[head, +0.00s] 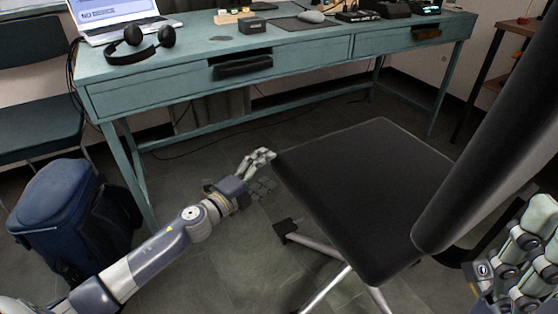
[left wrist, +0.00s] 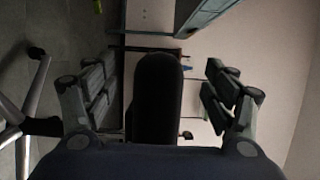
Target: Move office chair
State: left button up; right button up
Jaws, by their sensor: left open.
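The office chair has a black seat (head: 365,185), a black backrest (head: 490,140) at the right and metal legs with a caster at lower left. My left gripper (head: 263,173) is open at the seat's left corner. In the left wrist view the dark seat (left wrist: 158,95) shows edge-on between the spread fingers of my left gripper (left wrist: 158,100), with gaps on both sides. A chair leg shows at the left of that view. My right gripper (head: 528,250) is at the lower right, beside the backrest; its far side is cut off.
A teal desk (head: 310,45) with drawers stands behind the chair, holding a laptop (head: 115,15), headphones (head: 140,45) and a mouse (head: 311,16). A blue bag (head: 65,210) and another chair (head: 40,90) are at the left.

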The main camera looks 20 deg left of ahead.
pick_arm(q)
jog(key=shift+b+x, duration=0.6)
jog(key=shift+x, duration=3.3)
jog(key=shift+f, duration=0.1)
grip_shut()
jog(key=shift+a, duration=0.1)
